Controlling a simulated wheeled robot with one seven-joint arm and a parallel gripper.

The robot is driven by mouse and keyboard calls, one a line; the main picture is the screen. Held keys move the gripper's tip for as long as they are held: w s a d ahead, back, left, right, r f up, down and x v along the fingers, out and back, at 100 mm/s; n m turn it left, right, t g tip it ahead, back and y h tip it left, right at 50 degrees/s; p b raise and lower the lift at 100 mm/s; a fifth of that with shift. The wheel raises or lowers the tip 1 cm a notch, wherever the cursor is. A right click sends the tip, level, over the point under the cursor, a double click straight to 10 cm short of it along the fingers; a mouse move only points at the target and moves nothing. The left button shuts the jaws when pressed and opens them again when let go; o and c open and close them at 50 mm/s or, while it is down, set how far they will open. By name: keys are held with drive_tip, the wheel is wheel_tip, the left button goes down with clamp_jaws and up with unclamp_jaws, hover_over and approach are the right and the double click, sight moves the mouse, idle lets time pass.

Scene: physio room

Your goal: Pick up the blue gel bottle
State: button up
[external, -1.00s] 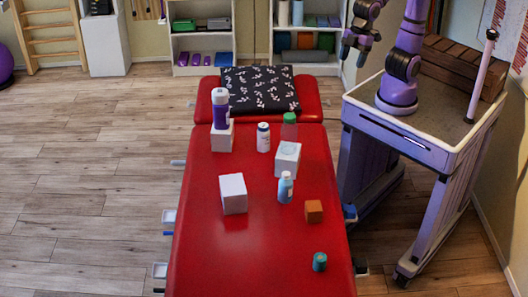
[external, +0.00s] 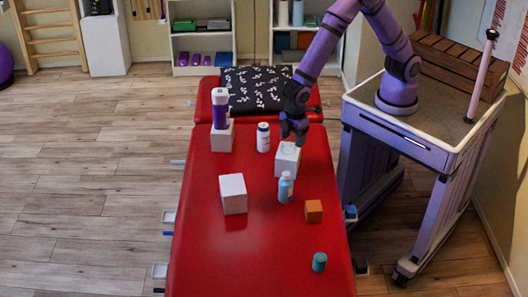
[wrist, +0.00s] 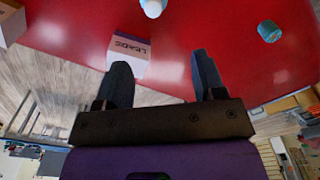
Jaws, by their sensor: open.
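The blue gel bottle (external: 285,188), light blue with a white cap, stands upright on the red treatment table (external: 250,262), in front of a white block (external: 287,161). My gripper (external: 294,140) is open and hangs over the rear of that block, behind and above the bottle, apart from it. In the wrist view, my open fingers (wrist: 164,72) have no object clearly held between them. A pale blue object (wrist: 152,8), perhaps the bottle, is cut by the top edge. The green-capped clear bottle seen earlier on the block is not visible now.
A purple bottle (external: 220,113) stands on a white block at left, near a white can (external: 263,138). Another white block (external: 233,194), an orange cube (external: 313,211) and a teal cylinder (external: 319,262) are nearer. The table's front left is clear.

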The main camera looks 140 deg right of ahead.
hover_over(286, 173)
wheel_tip(286, 173, down, 7)
drive_tip(key=shift+g, duration=0.3)
wheel_tip(286, 173, down, 11)
drive_tip(key=shift+r, duration=0.15)
drive_tip(key=shift+c, duration=0.2)
clamp_jaws()
